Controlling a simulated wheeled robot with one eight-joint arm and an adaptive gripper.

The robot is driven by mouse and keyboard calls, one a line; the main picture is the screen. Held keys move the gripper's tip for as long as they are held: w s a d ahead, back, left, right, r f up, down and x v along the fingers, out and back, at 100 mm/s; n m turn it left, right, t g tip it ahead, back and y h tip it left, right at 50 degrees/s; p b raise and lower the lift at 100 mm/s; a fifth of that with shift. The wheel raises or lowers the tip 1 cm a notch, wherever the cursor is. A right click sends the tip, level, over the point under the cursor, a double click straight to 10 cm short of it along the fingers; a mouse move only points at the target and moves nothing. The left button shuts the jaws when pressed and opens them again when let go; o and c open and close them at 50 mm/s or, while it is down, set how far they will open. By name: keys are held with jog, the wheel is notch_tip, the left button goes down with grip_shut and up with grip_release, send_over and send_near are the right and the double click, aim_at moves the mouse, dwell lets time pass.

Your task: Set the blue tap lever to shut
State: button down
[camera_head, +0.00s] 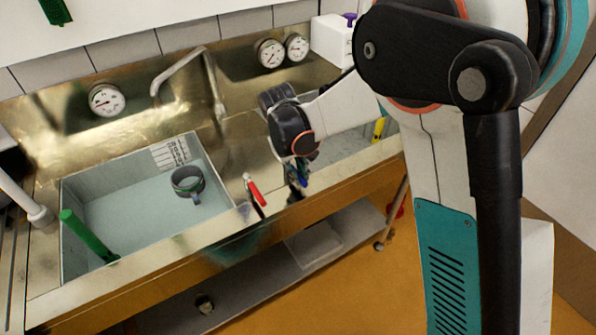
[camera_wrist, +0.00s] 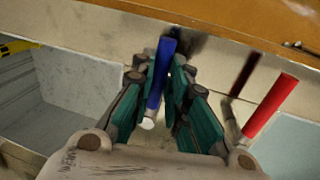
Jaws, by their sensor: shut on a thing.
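The blue tap lever (camera_wrist: 161,72) stands between the two teal fingers of my gripper (camera_wrist: 166,98) in the wrist view. My gripper is shut on it, with the blue end sticking out past the fingertips. In the head view my gripper (camera_head: 297,180) is at the front rim of the sink unit, just right of the red lever (camera_head: 256,194), and mostly hides the blue lever. The red lever also shows in the wrist view (camera_wrist: 268,106), apart from my fingers.
A curved spout (camera_head: 181,70) rises behind. Several round gauges (camera_head: 107,100) sit along the back. A white container (camera_head: 331,39) stands at the back right.

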jog(key=c, duration=1.6)
grip_release()
jog(key=shift+o, duration=0.2)
notch_tip(320, 180, up, 12)
jog(key=s+a, duration=0.1)
jog(key=a, duration=0.1)
jog(key=shift+s, duration=0.15)
jog(key=shift+f, duration=0.1)
